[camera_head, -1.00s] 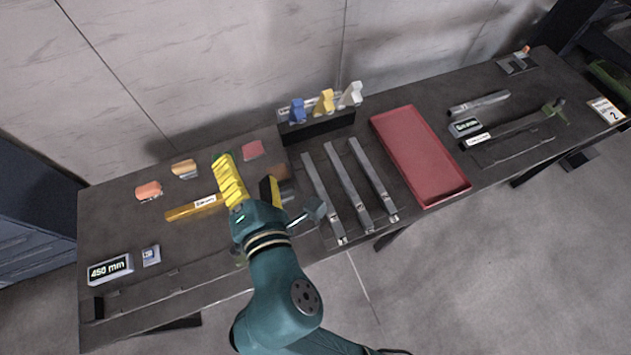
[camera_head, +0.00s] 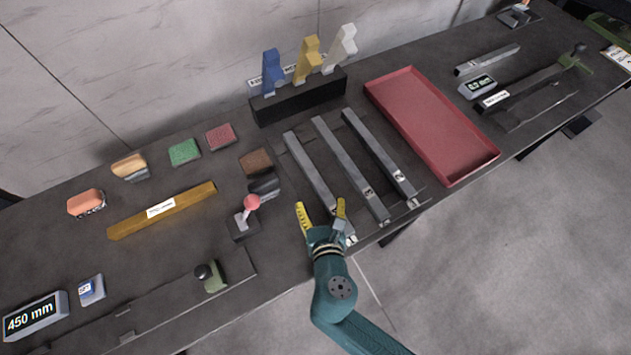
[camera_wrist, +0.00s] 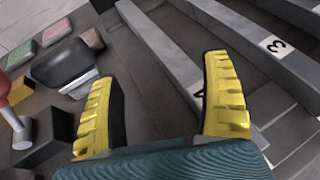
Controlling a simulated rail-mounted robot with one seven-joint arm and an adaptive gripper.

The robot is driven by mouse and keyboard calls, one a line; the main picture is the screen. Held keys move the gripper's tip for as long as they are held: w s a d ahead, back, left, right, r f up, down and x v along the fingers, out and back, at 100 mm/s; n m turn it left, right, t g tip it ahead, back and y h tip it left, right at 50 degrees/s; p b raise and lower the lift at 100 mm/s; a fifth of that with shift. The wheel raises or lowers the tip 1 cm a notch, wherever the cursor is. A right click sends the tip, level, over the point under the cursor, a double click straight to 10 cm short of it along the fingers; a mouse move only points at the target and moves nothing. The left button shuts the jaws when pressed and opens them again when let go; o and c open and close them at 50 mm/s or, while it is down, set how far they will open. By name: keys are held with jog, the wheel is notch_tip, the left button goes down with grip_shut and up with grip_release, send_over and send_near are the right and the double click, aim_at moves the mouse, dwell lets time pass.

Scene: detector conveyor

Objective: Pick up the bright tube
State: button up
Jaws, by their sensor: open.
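Three grey square metal tubes lie side by side on the bench: a left tube (camera_head: 308,165), a middle tube (camera_head: 345,165) and a right tube (camera_head: 375,150). I cannot tell which one is the bright tube. My gripper (camera_head: 321,208) has yellow fingers, open and empty, over the near half of the left tube. In the wrist view, a grey tube (camera_wrist: 155,50) runs between my fingers (camera_wrist: 163,75) and passes partly behind the right one. No contact shows. My gripper hides part of the left tube's near end.
A red tray (camera_head: 430,120) is right of the tubes. A dark stand (camera_head: 300,100) with blue, yellow and white pieces is behind them. A red-knobbed lever (camera_head: 246,215) and black object (camera_head: 265,186) stand close left. A yellow bar (camera_head: 190,202) lies farther left.

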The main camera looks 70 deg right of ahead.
aim_at(317, 178)
jog(key=x, duration=0.3)
jog(key=shift+d, duration=0.15)
jog(key=x, duration=0.2)
jog(key=b+x, duration=0.2)
jog(key=x, duration=0.1)
jog(key=shift+w+d+r, duration=0.1)
jog(key=shift+d+r, duration=0.1)
jog(key=shift+d, duration=0.25)
jog(key=shift+c, duration=0.4)
grip_shut()
jog(key=shift+a+r, duration=0.1)
